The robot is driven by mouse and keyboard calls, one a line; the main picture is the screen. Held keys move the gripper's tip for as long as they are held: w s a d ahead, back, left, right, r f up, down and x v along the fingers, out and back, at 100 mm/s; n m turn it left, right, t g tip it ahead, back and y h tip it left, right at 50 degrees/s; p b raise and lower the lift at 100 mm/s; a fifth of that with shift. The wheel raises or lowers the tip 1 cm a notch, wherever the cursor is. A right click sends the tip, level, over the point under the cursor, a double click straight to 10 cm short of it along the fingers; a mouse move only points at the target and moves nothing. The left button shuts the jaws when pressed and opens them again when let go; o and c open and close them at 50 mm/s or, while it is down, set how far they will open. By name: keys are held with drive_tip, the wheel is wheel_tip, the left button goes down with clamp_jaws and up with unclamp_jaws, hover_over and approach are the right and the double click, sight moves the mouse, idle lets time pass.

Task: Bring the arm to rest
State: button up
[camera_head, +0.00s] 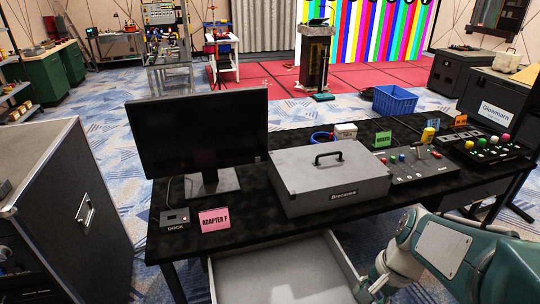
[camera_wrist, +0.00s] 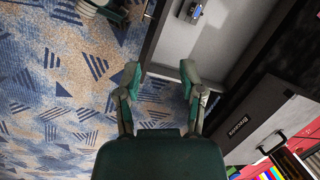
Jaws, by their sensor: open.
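My gripper (camera_wrist: 159,82) is open and empty in the wrist view, its two green fingertips spread apart over the blue patterned carpet and close to the side of an open drawer (camera_wrist: 162,45). In the head view my green arm comes in at the lower right, and the gripper is low beside the drawer's right wall; its fingertips are hard to make out there. The drawer (camera_head: 285,276) is pulled out under the black desk (camera_head: 260,222). In the wrist view a small dark device (camera_wrist: 191,11) lies inside the drawer.
A grey case (camera_head: 330,178) with a handle stands on the desk, beside a monitor (camera_head: 198,130), a pink card (camera_head: 214,219) and a control panel (camera_head: 418,163). A large equipment case (camera_head: 45,185) stands at the left. Carpet shows between this case and the desk.

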drive_tip(key=s+a+r+n+t+h, duration=0.1)
drive_tip(key=s+a+r+n+t, duration=0.1)
drive_tip(key=r+n, duration=0.3)
drive_tip(key=s+a+r+n+t+h, duration=0.1)
drive_tip(key=s+a+r+n+t, duration=0.1)
drive_tip(key=r+n+t, duration=0.1)
wheel_tip(320, 180, up, 3)
drive_tip(key=shift+s+f+n+h, duration=0.1)
drive_tip(key=shift+s+n+h, duration=0.3)
drive_tip(key=shift+n, duration=0.5)
drive_tip(key=shift+a, duration=0.15)
idle(1.6)
